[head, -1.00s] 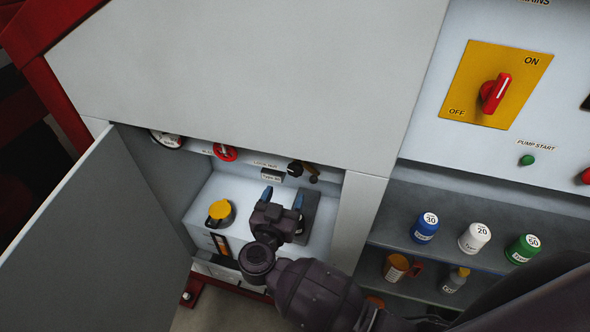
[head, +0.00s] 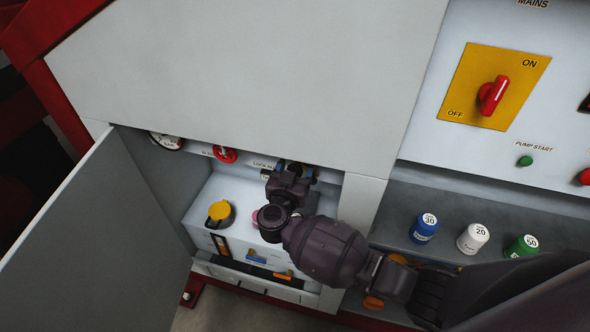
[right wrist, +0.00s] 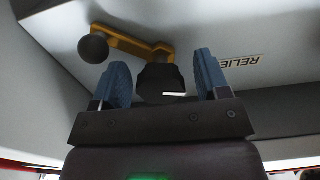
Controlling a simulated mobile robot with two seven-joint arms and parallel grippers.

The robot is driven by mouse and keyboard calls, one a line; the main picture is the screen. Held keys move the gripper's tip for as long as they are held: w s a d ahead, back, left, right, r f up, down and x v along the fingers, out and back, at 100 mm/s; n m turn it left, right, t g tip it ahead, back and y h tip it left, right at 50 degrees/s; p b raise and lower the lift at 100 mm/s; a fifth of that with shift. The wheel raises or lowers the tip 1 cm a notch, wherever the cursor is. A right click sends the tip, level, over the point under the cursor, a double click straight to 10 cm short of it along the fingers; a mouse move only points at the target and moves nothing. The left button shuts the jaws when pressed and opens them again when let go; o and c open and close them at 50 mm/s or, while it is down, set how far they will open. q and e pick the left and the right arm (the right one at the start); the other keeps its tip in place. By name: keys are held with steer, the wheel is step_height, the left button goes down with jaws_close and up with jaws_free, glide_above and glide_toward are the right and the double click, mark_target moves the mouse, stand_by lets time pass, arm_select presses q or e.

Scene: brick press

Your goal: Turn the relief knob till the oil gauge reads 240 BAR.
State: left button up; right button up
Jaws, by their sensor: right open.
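The relief knob (right wrist: 160,84) is black with a white mark and sits under the panel near the printed word RELIEF in the right wrist view. My right gripper (right wrist: 163,77) is open, with one blue finger on each side of the knob; I cannot tell whether they touch it. In the head view my right gripper (head: 296,169) is at the panel inside the open cabinet and mostly hides the knob. The round oil gauge (head: 167,141) shows only partly at the cabinet's upper left, and its reading is not legible. My left gripper is not in view.
A yellow lever with a dark ball (right wrist: 127,40) is close to the knob. A red knob (head: 225,154) is on the panel to the left. A yellow-topped cap (head: 219,211) stands on the white tank. The open door (head: 100,240) bounds the left side.

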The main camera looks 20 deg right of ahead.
steer(key=c, duration=0.9)
steer(key=shift+c, duration=0.2)
steer(key=shift+m, duration=0.3)
steer(key=shift+m, duration=3)
steer(key=o, duration=0.9)
steer(key=shift+o, duration=0.2)
